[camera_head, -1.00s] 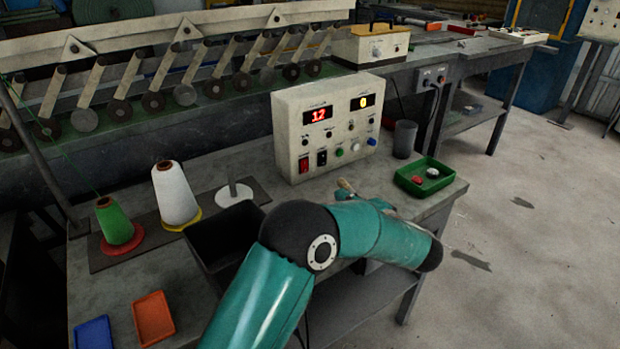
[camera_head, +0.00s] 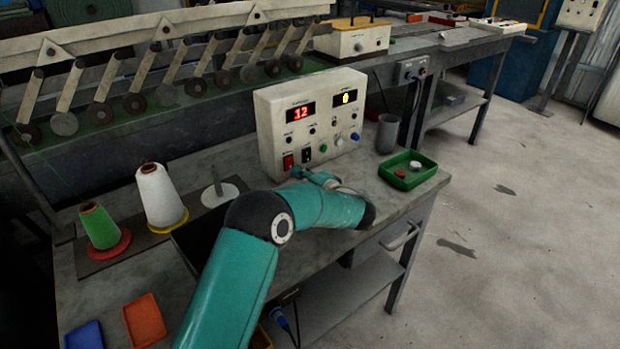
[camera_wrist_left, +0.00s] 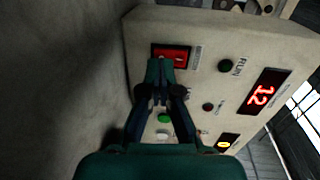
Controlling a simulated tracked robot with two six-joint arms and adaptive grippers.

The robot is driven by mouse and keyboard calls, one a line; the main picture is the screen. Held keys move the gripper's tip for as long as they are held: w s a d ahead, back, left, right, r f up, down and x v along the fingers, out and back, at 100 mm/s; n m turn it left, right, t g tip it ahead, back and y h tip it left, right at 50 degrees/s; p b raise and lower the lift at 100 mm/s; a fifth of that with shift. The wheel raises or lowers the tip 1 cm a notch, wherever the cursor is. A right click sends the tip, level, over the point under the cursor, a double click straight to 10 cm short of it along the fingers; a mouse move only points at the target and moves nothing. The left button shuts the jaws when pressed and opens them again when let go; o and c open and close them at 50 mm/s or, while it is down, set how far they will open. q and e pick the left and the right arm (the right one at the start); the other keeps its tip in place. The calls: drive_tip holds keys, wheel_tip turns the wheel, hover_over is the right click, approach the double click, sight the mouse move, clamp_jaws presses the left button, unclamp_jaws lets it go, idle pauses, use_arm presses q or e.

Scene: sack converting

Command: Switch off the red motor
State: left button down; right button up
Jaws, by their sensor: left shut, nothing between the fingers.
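The cream control box (camera_head: 275,125) stands on the bench with a red "12" display (camera_head: 301,112) and a smaller yellow display (camera_head: 345,98). Its red rocker switch (camera_head: 288,161) is low on the left of the front, beside a black switch (camera_head: 306,156). My left gripper (camera_head: 299,172) is shut and empty, just in front of these switches. In the left wrist view the shut fingertips (camera_wrist_left: 158,72) overlap the edge of the red switch (camera_wrist_left: 173,56); I cannot tell whether they touch it. The fingers hide the black switch there. My right gripper is not in view.
A green tray (camera_head: 421,174) with small caps and a grey cup (camera_head: 387,133) stand right of the box. A white cone (camera_head: 160,195) and a green cone (camera_head: 99,226) stand at left. Blue and orange trays lie at the front left.

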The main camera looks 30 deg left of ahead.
use_arm(q)
drive_tip(key=shift+x, duration=0.75)
drive_tip(key=shift+a+f+b, duration=0.1)
drive_tip(key=shift+f+b, duration=0.3)
drive_tip(key=shift+b, duration=0.7)
drive_tip(key=shift+r+t, duration=0.3)
drive_tip(key=shift+r, duration=0.05)
drive_tip(key=shift+w, duration=0.1)
drive_tip(key=v, duration=1.2)
drive_tip(key=shift+w+f, duration=0.15)
drive_tip(key=shift+f, duration=0.15)
drive_tip(key=shift+r, duration=0.1)
